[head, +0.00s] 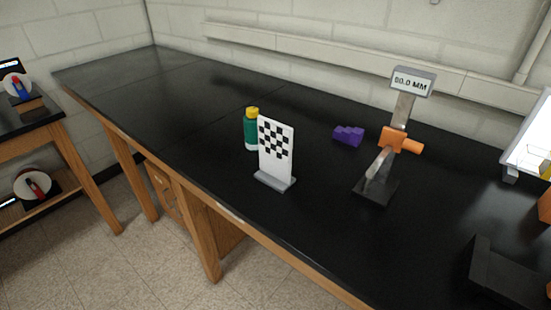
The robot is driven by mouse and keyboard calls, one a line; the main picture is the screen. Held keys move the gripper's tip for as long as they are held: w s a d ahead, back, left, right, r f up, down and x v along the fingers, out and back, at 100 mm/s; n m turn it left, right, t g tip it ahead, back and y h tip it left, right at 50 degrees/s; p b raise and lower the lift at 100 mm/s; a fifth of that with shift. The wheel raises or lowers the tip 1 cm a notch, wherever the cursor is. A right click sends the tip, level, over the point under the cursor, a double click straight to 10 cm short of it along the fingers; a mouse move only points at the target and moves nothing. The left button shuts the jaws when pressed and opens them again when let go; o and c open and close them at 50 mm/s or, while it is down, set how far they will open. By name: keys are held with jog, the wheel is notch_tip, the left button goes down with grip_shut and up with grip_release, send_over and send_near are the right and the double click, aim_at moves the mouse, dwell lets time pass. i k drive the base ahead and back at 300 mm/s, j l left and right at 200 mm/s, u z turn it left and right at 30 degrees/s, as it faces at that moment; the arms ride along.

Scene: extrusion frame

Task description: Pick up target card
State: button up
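The target card (268,168) is a white upright card with a black checker pattern on its upper part. It stands in a grey base (274,182) on the black bench, left of the picture's middle and near the bench's front edge. A green bottle (250,130) with a yellow cap stands close behind it, partly hidden by the card. My gripper is not in view.
A purple stepped block (347,135) lies behind and right of the card. Right of it stands a gauge (411,82) reading 80.0 MM with an orange clamp. A dark angular object (500,275) sits at lower right. The bench (150,100) is clear to the left.

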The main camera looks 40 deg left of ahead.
aim_at(274, 139)
jog(key=i+u, duration=0.1)
jog(key=u, duration=1.4)
